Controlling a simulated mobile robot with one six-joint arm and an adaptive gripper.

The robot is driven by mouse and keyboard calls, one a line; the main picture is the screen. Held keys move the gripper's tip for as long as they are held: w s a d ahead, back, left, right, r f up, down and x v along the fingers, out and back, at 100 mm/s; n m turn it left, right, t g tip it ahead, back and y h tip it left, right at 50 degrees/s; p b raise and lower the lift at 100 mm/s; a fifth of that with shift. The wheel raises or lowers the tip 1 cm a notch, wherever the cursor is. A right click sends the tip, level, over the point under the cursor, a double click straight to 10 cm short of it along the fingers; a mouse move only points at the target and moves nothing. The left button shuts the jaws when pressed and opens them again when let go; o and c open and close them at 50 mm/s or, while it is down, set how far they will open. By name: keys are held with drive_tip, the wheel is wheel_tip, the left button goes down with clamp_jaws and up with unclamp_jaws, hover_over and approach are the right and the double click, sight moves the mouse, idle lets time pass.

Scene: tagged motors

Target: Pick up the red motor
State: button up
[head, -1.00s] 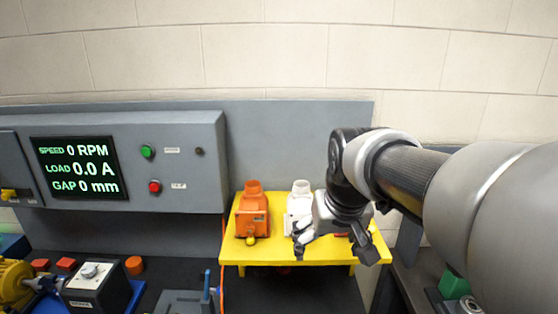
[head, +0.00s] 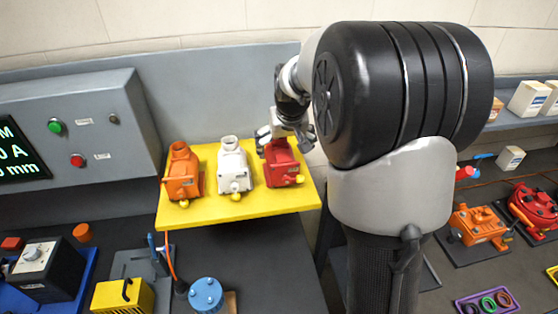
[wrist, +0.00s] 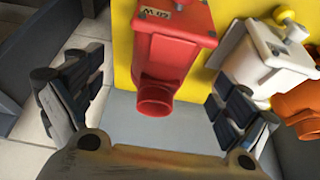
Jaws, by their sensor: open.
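The red motor (head: 282,164) stands at the right end of the yellow stand, beside the white motor (head: 234,168) and the orange motor (head: 183,174). My gripper (head: 285,135) is open and empty at the back of the red motor, close to its top. In the wrist view the red motor (wrist: 172,50) shows between my spread fingers (wrist: 152,110), its round red neck toward the gripper. The white motor (wrist: 262,62) is close beside the right finger. The fingers do not appear to touch the red motor. Part of its rear is hidden by my gripper in the head view.
The yellow stand (head: 240,208) is against a grey back panel. A grey control box (head: 85,125) is to the left. A yellow box (head: 123,296) and a blue round part (head: 206,294) lie on the dark bench. Another orange motor (head: 478,226) sits at the right.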

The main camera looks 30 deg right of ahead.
drive_tip(key=x, duration=0.7)
drive_tip(key=shift+a+f, duration=0.2)
drive_tip(key=shift+f, duration=0.05)
drive_tip(key=c, duration=2.1)
drive_tip(key=shift+w+r, duration=0.15)
drive_tip(key=shift+r, duration=0.05)
drive_tip(key=shift+c, duration=0.4)
